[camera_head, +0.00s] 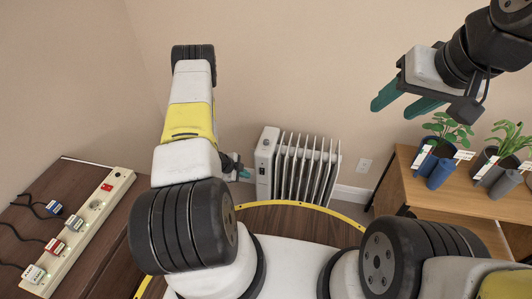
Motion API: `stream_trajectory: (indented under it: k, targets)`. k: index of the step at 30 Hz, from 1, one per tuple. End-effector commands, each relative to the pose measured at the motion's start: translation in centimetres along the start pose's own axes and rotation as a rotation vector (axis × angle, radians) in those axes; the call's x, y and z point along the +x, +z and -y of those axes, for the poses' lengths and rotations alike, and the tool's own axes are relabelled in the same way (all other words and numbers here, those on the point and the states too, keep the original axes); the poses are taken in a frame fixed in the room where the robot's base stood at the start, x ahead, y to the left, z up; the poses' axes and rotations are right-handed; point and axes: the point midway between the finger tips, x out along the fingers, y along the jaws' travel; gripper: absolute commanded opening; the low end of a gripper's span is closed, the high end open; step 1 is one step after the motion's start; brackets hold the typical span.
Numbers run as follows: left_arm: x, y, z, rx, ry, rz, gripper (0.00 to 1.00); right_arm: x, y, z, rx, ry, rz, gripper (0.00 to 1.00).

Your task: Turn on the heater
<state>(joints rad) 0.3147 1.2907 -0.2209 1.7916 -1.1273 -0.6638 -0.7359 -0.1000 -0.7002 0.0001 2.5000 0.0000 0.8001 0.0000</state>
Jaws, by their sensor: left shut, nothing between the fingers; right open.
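A white oil-filled radiator heater (300,170) with several upright fins stands on the floor against the wall. Its end panel (263,168) faces me on the left side; marks on it are too small to read. My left gripper (243,174), with teal fingertips, is shut and empty just left of this panel. I cannot tell from this view whether it touches the panel. My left arm extends forward above it. My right gripper (392,110) is open and empty, raised high to the right of the heater with teal fingers pointing left.
A dark wooden desk (30,222) on the left holds a long power strip (92,220) with several plugs and a red switch (106,187). A wall outlet (364,165) is right of the heater. A wooden cabinet (415,195) on the right carries potted plants (443,137).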

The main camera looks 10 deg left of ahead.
Motion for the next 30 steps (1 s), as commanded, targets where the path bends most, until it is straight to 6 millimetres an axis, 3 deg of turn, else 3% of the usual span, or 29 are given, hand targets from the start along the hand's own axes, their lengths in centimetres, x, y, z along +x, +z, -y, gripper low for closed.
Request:
stream_trajectory:
  k: [5,16,21,30]
  targets:
    - [2.5,-0.1,-0.1,0.001,0.002,-0.001,0.0,0.0,0.0,0.0,0.0,0.0,0.0,0.51]
    - [10.2,-0.1,0.1,0.002,-0.001,-0.001,0.0,0.0,0.0,0.0,0.0,0.0,0.0,0.51]
    - [11.3,0.1,2.4,0.002,-0.001,-0.001,0.0,0.0,0.0,0.0,0.0,0.0,0.0,0.51]
    - [11.8,0.2,3.4,0.001,0.0,0.0,0.0,0.0,0.0,0.0,0.0,0.0,0.0,0.51]
